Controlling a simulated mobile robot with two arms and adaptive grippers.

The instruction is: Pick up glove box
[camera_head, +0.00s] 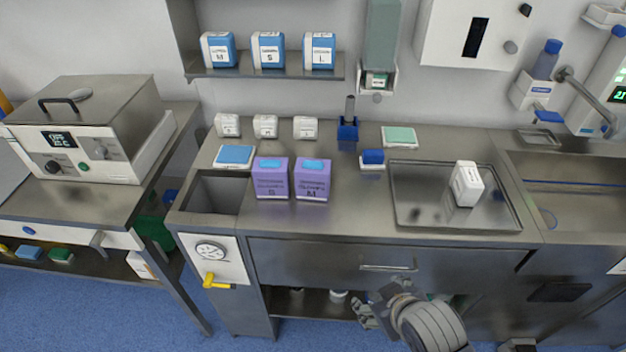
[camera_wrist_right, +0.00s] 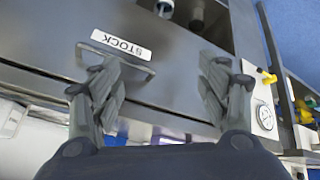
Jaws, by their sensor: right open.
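Two purple boxes with blue tops stand side by side on the steel counter, one marked S (camera_head: 271,180) and one marked M (camera_head: 312,182). Three blue-and-white boxes marked M (camera_head: 218,50), S (camera_head: 267,50) and L (camera_head: 319,51) stand on the wall shelf. I cannot tell for sure which of these are glove boxes. My right gripper (camera_head: 368,310) is low in front of the counter, near the drawer handle. In the right wrist view its fingers (camera_wrist_right: 160,95) are spread with nothing between them. My left gripper is not in view.
The drawer handle (camera_head: 388,268) is on the counter front, with a STOCK label (camera_wrist_right: 121,44) in the wrist view. An open bin (camera_head: 205,192) lies left of the purple boxes. Counter space is clear before the tray's left side.

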